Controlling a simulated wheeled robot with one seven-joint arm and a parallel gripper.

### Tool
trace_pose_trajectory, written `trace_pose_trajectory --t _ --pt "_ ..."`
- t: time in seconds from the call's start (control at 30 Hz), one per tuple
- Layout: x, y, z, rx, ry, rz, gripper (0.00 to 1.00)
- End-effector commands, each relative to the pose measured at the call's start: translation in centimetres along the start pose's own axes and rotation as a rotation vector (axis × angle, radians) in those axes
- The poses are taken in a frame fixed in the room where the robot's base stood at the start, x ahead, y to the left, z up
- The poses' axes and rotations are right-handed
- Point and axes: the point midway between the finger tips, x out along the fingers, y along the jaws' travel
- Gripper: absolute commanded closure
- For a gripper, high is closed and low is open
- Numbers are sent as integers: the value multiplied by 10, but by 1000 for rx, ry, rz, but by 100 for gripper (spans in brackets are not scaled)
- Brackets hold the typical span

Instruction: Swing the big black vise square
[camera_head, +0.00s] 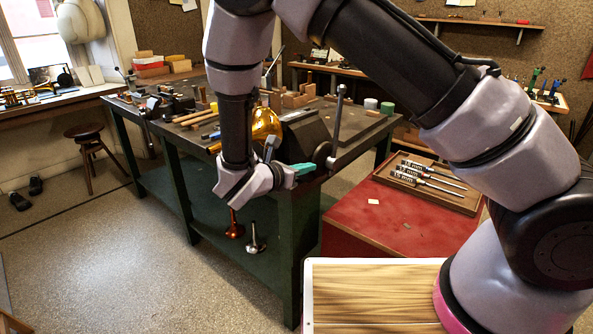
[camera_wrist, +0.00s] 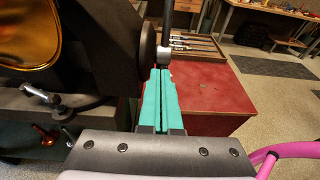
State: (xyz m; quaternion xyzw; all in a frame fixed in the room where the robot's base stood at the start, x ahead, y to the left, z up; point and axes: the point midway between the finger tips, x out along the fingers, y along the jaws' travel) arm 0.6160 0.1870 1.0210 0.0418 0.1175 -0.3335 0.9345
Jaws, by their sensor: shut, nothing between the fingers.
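The big black vise (camera_head: 302,138) sits at the near right corner of the green workbench. Its dark body (camera_wrist: 103,45) fills the upper left of the wrist view. Its steel handle (camera_head: 338,118) stands nearly upright at the right side. The handle's hub (camera_wrist: 164,52) shows just beyond my fingertips in the wrist view. My gripper (camera_head: 305,168) is shut and empty, its teal fingers (camera_wrist: 159,75) together beside the vise's front end. I cannot tell whether they touch it. A small lever (camera_wrist: 42,95) shows at the vise's base. My wrist hides part of the vise in the head view.
A brass horn part (camera_head: 266,124) is by the vise. A red cabinet (camera_head: 372,235) stands right of the bench with a wooden tray of rods (camera_head: 425,187) on top. Open floor (camera_head: 130,270) lies at left.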

Motion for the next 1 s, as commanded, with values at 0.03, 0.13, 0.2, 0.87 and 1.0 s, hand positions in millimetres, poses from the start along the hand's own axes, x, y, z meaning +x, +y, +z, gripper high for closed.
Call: trace_pose_trajectory --t 0.03,0.13,0.2,0.87,1.0 --pt "12 -1 0 -2 0 -4 100" --pt "32 -1 0 -2 1 -3 100" --pt "43 -1 0 0 1 -3 100" --pt "69 0 0 1 1 -1 100" --pt "83 -2 2 -2 1 -2 100"
